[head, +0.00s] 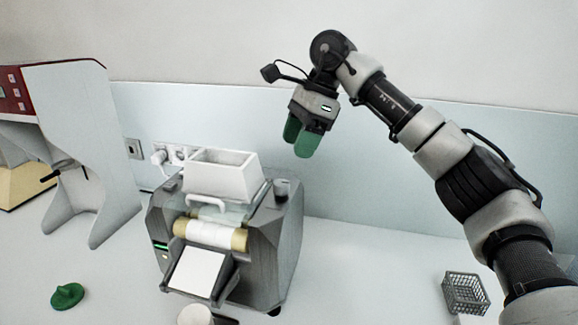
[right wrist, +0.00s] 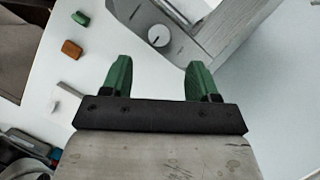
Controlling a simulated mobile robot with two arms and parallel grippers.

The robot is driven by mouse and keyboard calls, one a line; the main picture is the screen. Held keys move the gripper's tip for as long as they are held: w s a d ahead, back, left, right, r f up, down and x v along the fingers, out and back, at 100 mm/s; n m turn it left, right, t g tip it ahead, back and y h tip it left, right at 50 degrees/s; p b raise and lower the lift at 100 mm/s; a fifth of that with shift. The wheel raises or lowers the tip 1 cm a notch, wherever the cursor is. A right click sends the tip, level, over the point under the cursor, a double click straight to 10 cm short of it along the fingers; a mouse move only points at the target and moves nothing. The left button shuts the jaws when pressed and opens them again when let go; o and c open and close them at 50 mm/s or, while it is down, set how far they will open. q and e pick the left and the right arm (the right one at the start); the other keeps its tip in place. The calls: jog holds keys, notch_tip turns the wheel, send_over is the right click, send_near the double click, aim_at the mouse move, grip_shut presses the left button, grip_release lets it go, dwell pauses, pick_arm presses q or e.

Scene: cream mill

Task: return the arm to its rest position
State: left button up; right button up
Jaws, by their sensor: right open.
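My right arm (head: 430,140) comes in from the right and reaches up and over the table in the head view. Its gripper (head: 301,143) hangs with green fingers pointing down, in the air above and right of the grey mill. In the right wrist view the green fingers (right wrist: 158,82) are wide apart with nothing between them. The mill (head: 270,240) stands on the white table, with a white hopper (head: 222,178) on top and a pale roller (head: 210,234) at its front. My left gripper is not in view.
A grey wire basket (head: 464,293) stands at the lower right, near my arm. A green object (head: 67,296) lies at the lower left. A white cup (head: 195,315) is before the mill. A tall grey machine (head: 92,150) stands left. The table between mill and basket is clear.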

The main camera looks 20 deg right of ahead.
jog(key=shift+v, duration=1.1)
